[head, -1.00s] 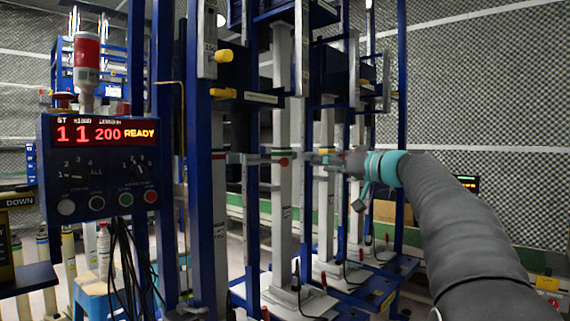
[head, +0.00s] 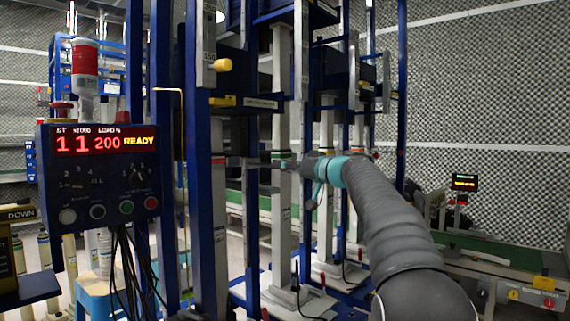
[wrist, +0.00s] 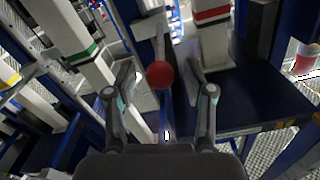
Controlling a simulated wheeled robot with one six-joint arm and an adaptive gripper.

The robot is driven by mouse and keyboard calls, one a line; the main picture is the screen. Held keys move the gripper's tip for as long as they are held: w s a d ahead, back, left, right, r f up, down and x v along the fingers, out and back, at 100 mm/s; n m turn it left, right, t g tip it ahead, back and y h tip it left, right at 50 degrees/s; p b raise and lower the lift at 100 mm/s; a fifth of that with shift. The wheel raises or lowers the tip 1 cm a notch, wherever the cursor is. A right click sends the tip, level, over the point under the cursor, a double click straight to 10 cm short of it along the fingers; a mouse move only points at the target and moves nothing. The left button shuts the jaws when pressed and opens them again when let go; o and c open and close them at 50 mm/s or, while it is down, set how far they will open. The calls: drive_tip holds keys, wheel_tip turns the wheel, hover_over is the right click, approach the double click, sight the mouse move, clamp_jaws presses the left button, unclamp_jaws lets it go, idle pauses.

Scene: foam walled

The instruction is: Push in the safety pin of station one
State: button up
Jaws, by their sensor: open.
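My gripper (wrist: 160,76) is open, with its two fingers spread apart in the wrist view. A red ball-shaped knob (wrist: 160,75) shows between the fingers, in front of a grey bracket; I cannot tell how far ahead it is or whether anything touches it. In the head view my gripper (head: 290,165) is at the pale column with the green band (head: 283,156), and the red knob there is hidden or too small to tell. A yellow knob (head: 223,65) sticks out of the nearest frame higher up. I cannot tell which knob is the safety pin.
The control box (head: 100,172) at the left shows 1, 1, 200 and READY. Blue uprights (head: 205,200) and pale columns stand close around my gripper. A column with a red band (wrist: 212,15) is near the right finger. A green conveyor (head: 500,252) lies at the right.

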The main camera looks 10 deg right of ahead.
sight(262, 164)
drive_tip(key=shift+w+a, duration=0.25)
drive_tip(key=shift+w, duration=0.05)
clamp_jaws()
drive_tip(key=p+x, duration=0.2)
drive_tip(key=x, duration=0.6)
drive_tip(key=shift+w+a, duration=0.15)
drive_tip(key=shift+a, duration=0.1)
drive_tip(key=shift+w+d+r, duration=0.1)
drive_tip(key=shift+w+d, duration=0.05)
unclamp_jaws()
drive_tip(key=shift+w, duration=0.1)
drive_tip(key=shift+a, duration=0.2)
